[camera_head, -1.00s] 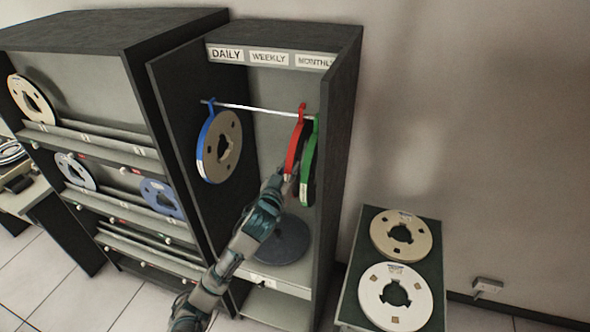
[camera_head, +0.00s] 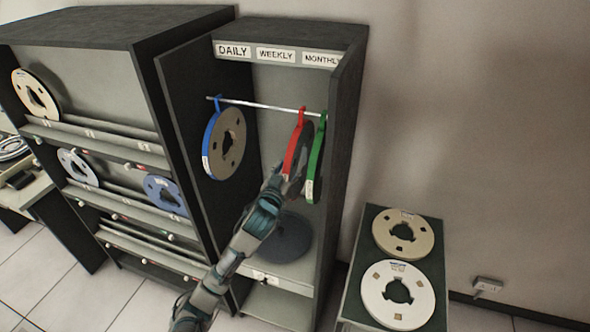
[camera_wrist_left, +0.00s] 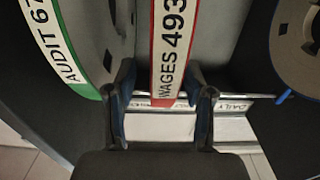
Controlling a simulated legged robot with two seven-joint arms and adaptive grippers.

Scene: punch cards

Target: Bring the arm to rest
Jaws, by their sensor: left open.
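My left gripper (camera_head: 275,178) is inside the tall open cabinet, at the lower end of the red-banded reel (camera_head: 293,146). In the left wrist view, the open fingers (camera_wrist_left: 164,98) stand on either side of the red band (camera_wrist_left: 157,60) labelled "WAGES 493", with gaps visible. The red reel hangs from the rail (camera_head: 262,105) by its red hook. The fingertips are small and partly hidden in the head view. My right gripper is not in view.
A green-banded reel (camera_head: 316,160) hangs close on the right, a blue-banded reel (camera_head: 208,140) on the left. A dark disc (camera_head: 283,240) lies on the cabinet shelf. A stand (camera_head: 352,275) with two reels is at right, a reel rack (camera_head: 70,110) at left.

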